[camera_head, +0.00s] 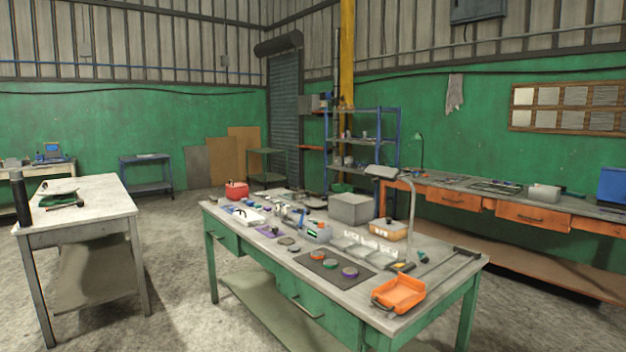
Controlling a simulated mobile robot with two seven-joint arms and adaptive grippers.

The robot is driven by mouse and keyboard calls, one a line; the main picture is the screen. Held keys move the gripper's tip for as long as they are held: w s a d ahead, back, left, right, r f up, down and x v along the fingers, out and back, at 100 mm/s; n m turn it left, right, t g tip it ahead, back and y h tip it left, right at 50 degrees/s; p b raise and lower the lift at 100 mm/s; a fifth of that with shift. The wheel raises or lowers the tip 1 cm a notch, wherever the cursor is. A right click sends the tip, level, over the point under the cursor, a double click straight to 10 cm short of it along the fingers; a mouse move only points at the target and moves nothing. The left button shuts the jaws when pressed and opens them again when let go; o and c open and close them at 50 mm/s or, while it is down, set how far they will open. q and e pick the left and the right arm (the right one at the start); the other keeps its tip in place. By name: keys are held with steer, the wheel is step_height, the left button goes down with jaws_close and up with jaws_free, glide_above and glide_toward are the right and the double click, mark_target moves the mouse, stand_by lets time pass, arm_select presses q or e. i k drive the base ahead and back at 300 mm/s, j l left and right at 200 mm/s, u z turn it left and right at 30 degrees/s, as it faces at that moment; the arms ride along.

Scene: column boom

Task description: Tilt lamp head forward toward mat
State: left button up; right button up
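A grey lamp stands at the right of the green workbench (238,262). Its pole (411,215) rises from the bench and bends over to the left at the top. The lamp head (382,172) is a small flat grey box at the end of that bend, high above the bench top. A dark mat (306,260) lies flat on the bench near its front edge, to the left of and below the lamp head. Several small coloured discs rest on the mat. The lamp's base is partly hidden among other items. Neither of my grippers shows in the head view.
An orange tray (399,294) sits at the bench's front right corner. A grey box (351,208) and clear bins (361,250) stand behind the mat. Small parts crowd the bench's left half. A pale table (95,205) stands left, with open floor between.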

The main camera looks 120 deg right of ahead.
mark_target(377, 173)
steer(key=z, duration=4.4)
steer(key=j+z, duration=0.15)
steer(key=z, duration=0.2)
steer(key=i+j+z, duration=0.1)
steer(key=z, duration=0.25)
steer(key=j+z, duration=0.2)
steer(key=z, duration=0.2)
steer(key=j+z, duration=0.45)
steer(key=j, duration=0.5)
